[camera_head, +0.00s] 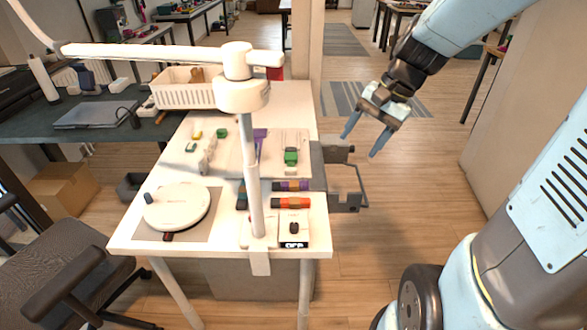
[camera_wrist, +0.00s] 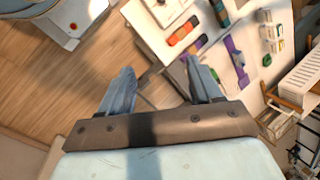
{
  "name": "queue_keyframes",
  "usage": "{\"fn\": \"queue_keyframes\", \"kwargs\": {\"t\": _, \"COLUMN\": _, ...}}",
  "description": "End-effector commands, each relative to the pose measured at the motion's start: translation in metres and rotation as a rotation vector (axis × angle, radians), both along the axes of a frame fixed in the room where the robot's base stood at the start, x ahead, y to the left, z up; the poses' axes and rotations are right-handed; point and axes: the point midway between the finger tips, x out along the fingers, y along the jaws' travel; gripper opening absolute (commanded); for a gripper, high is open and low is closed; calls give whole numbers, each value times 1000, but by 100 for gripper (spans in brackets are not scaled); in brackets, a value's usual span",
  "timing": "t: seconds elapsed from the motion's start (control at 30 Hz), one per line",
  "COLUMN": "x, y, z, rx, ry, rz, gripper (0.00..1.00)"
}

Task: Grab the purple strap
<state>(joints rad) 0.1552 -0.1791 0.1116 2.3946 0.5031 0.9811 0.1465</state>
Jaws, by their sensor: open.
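A long flat purple strap (camera_head: 260,134) lies on the white table, partly hidden behind the lamp's post. It also shows in the wrist view (camera_wrist: 231,48), to the right of the fingers. A shorter dark-and-purple piece (camera_head: 291,185) lies nearer the table's front, beside an orange-and-dark piece (camera_head: 291,203). In the wrist view the purple piece (camera_wrist: 193,47) is near the right fingertip. My gripper (camera_head: 365,134) is open and empty, with blue fingers pointing down. It hangs over the floor to the right of the table, apart from the straps. It also shows in the wrist view (camera_wrist: 160,72).
A white jointed lamp (camera_head: 243,90) stands on the table and reaches over it. A round white turntable (camera_head: 178,207) is at the front left. A green item (camera_head: 291,156), a white basket (camera_head: 185,92) and a grey metal bracket (camera_head: 345,190) at the right edge are nearby.

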Motion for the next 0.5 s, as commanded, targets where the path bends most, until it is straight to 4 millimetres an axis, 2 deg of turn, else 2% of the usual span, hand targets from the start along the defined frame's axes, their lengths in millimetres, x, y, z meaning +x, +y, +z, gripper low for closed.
{"fn": "queue_keyframes", "kwargs": {"t": 0.5, "x": 74, "y": 20, "z": -92, "rx": 351, "ry": 393, "rz": -356, "gripper": 64}}
